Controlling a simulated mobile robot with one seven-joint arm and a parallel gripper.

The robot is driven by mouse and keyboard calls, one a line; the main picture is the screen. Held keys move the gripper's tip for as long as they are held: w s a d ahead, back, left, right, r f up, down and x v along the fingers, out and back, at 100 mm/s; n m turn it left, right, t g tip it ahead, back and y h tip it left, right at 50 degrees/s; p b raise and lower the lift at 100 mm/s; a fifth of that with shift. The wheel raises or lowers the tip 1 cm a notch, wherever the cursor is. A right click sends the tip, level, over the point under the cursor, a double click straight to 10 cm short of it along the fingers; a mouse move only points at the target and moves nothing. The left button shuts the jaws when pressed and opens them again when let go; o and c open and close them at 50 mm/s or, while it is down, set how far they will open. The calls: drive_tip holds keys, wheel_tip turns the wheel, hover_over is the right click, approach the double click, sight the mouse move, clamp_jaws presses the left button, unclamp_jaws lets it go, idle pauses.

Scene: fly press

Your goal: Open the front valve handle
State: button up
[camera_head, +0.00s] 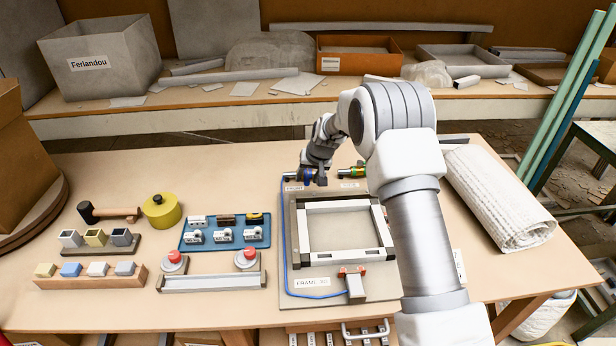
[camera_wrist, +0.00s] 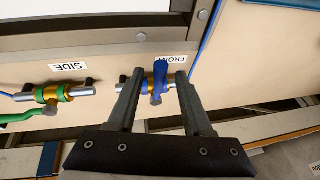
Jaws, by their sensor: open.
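The front valve has a brass body (camera_wrist: 150,86) on a short grey pipe and a blue handle (camera_wrist: 160,78), below a FRONT label in the wrist view. The blue handle appears crosswise to the pipe. My gripper (camera_wrist: 159,75) is open, with one finger on each side of the handle in that view. I see gaps between the handle and both fingers; the depth between them is hard to tell. In the head view, my gripper (camera_head: 311,179) is at the board's far left corner, beside the front valve (camera_head: 291,177), which it partly hides.
The side valve (camera_wrist: 48,95), with a green handle, sits left in the wrist view, near a SIDE label. A grey frame (camera_head: 300,232) lies on the board beside the valves. A blue tray (camera_head: 226,243) and red-buttoned fixture (camera_head: 212,283) stand left; a white roll (camera_head: 497,200) lies right.

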clamp_jaws()
idle(1.3)
